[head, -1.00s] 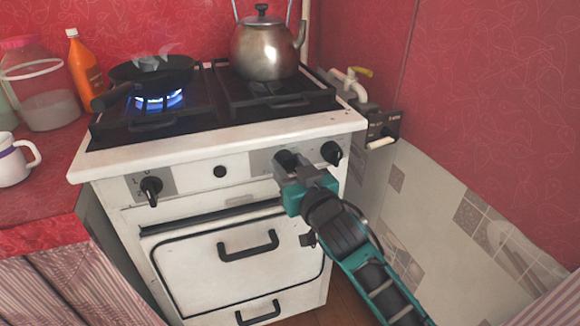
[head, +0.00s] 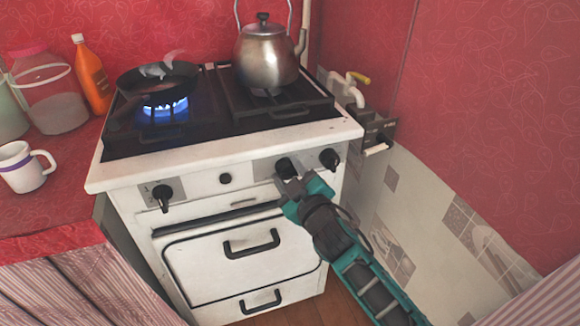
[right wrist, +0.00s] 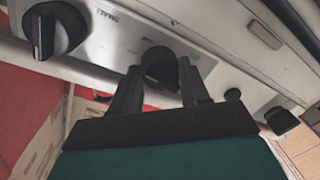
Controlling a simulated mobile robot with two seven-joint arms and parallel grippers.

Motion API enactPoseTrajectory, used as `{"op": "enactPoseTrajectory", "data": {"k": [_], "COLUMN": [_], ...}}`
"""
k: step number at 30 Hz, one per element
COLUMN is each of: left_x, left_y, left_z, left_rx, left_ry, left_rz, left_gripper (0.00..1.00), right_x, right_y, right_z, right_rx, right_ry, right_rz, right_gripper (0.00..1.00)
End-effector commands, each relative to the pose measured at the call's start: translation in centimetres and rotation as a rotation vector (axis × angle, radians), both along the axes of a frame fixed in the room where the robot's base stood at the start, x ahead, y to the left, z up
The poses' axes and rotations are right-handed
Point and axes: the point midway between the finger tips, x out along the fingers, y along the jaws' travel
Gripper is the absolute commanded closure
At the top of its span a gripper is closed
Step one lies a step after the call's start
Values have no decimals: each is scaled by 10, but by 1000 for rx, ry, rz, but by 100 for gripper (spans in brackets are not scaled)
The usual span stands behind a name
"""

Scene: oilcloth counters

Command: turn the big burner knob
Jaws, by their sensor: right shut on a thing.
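The white stove's front panel (head: 242,172) carries black knobs. My right gripper (head: 289,178) reaches the panel from the lower right and is shut on the second knob from the right (head: 285,165). In the right wrist view this knob (right wrist: 160,64) sits between the two dark fingers (right wrist: 162,90). How far it is turned is hard to tell. Another knob (head: 330,158) is close to its right and also shows large at the left of the wrist view (right wrist: 52,30). A third knob (head: 163,196) is at the panel's left. My left gripper is not in view.
A dark pan (head: 160,82) stands over a blue flame (head: 165,107). A metal kettle (head: 266,55) is on the back right burner. A small black button (head: 225,178) lies between the knobs. Oven handles (head: 251,243) stick out below.

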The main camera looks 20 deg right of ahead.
Motion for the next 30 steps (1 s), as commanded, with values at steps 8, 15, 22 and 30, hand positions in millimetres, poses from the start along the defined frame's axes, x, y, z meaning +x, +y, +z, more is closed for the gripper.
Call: {"op": "enactPoseTrajectory", "data": {"k": [8,15,22,30], "left_x": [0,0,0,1], "left_y": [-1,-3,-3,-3], "left_z": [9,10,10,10], "left_rx": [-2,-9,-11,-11], "left_ry": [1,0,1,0], "left_rz": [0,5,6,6], "left_gripper": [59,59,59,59], "right_x": [0,0,0,0], "right_y": [0,0,0,0], "right_z": [0,-1,-1,-1], "right_rx": [-107,-133,-133,-133], "right_ry": [-2,-3,-3,-3], "right_rz": [-1,-1,-1,-1], "right_gripper": [85,85,85,37]}}
